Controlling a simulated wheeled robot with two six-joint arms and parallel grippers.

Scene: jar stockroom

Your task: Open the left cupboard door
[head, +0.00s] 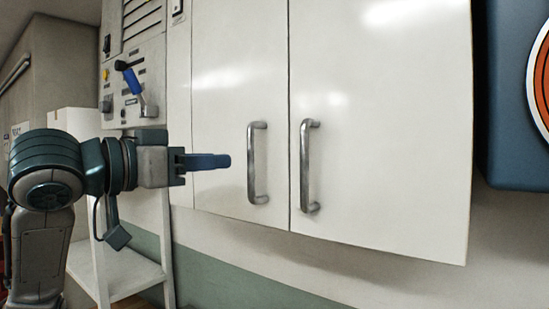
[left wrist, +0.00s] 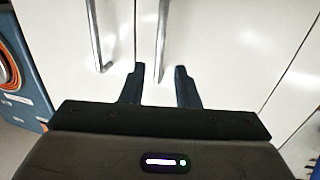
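The left cupboard door (head: 226,90) is white and shut, with an upright grey metal bar handle (head: 251,165) near its right edge. My left gripper (head: 226,161) comes in from the left at about the handle's mid-height, its fingertips a little short of the bar in the head view. In the left wrist view, the open fingers (left wrist: 158,73) are apart, with the lower end of the left door's handle (left wrist: 161,45) showing between them. They do not look closed on it. My right gripper is in neither view.
The right cupboard door (head: 380,110) is shut, its own bar handle (head: 304,165) close beside the left one. A control panel (head: 133,65) with a blue-handled lever is at the left, above a white shelf unit (head: 130,272). A blue box (head: 510,100) is at the right.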

